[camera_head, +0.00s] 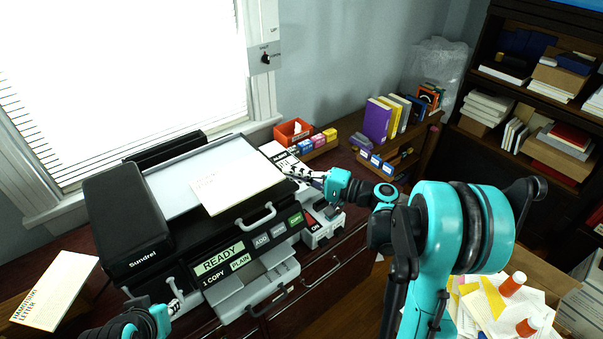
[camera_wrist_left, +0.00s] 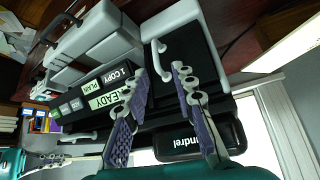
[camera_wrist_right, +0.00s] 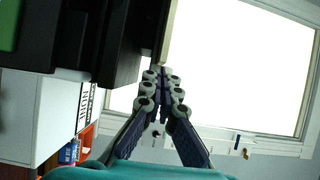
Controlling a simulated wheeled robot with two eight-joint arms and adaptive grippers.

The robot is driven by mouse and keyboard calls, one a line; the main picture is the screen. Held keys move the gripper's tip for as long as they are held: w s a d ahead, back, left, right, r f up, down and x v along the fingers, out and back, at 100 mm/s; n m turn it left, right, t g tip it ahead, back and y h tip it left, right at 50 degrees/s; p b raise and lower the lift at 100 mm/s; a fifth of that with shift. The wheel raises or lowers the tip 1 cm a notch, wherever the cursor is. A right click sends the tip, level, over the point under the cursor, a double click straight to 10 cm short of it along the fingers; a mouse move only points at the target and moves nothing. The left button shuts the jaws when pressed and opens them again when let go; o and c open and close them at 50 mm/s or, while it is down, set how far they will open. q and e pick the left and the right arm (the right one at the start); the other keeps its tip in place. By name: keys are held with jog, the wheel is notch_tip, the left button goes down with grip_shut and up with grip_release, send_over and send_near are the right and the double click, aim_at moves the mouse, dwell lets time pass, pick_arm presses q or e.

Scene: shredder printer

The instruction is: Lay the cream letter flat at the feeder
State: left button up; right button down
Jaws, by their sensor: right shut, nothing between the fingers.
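A cream sheet (camera_head: 238,181), apparently the letter, lies on top of the Sundrel printer (camera_head: 110,215), over its pale upper surface and extending toward the black front. Faint print shows on it. My right gripper (camera_head: 300,173) is shut and empty at the sheet's right edge; whether it touches the sheet I cannot tell. In the right wrist view its closed fingertips (camera_wrist_right: 162,75) are just below a thin cream edge (camera_wrist_right: 170,30). My left gripper (camera_head: 176,303) is low at the printer's front left.
A pale pack marked LETTER (camera_head: 52,290) lies at the left. A red bin (camera_head: 293,131) and small coloured boxes (camera_head: 312,144) stand behind the printer's right side. Handles (camera_head: 260,215) stick out from its front. Books (camera_head: 377,120) stand at the back right.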

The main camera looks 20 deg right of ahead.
aim_at(277, 182)
jog(key=a, duration=0.6)
jog(key=shift+s+a+b, duration=0.2)
jog(key=shift+a+b, duration=0.15)
jog(key=shift+a, duration=0.05)
pick_arm(q)
jog(key=shift+f, duration=0.3)
pick_arm(e)
jog(key=shift+d, duration=0.1)
